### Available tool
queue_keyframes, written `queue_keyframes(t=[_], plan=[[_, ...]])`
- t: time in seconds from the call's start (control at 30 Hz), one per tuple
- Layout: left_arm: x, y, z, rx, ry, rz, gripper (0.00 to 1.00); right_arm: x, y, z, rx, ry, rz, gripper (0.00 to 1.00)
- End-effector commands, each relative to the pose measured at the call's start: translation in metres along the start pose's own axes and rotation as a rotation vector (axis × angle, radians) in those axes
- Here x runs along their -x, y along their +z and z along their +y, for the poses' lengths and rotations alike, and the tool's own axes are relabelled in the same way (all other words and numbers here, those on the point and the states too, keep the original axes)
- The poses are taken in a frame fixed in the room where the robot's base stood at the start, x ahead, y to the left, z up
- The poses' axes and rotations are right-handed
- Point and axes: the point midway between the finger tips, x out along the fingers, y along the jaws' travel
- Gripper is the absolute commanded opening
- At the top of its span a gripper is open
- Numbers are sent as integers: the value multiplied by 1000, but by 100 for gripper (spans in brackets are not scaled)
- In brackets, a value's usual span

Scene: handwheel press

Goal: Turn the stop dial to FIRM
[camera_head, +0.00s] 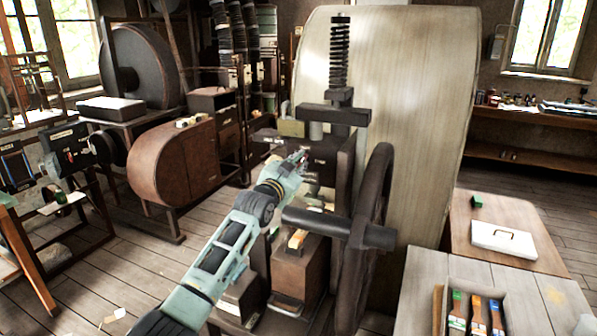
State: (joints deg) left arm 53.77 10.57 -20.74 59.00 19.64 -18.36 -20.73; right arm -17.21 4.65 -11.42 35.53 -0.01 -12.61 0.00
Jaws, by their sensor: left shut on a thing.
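The press stands in the middle, with a dark frame, a spring (339,55) on top and a large dark handwheel (374,225) on its right side. My left arm reaches up from the bottom left. My left gripper (301,158) is at the front panel of the press, left of the handwheel, and is shut on the stop dial there. The dial is mostly hidden by the fingers, and its pointer cannot be made out. Small pale labels (320,161) sit around the gripper, too small to read. My right gripper is not in view.
A wooden box (300,272) stands below the panel. A grey table (419,290) with a tray of coloured-handled tools is at the lower right.

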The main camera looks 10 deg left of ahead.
Motion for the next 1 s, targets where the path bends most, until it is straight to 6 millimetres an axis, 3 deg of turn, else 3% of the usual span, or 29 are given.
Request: queue_keyframes(t=[0.37, 1.0], plan=[[0, 0, 0, -363, 1, -1, 0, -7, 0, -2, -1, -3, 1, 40], [0, 1, 1, -934, 3, -1, 0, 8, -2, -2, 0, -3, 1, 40]])
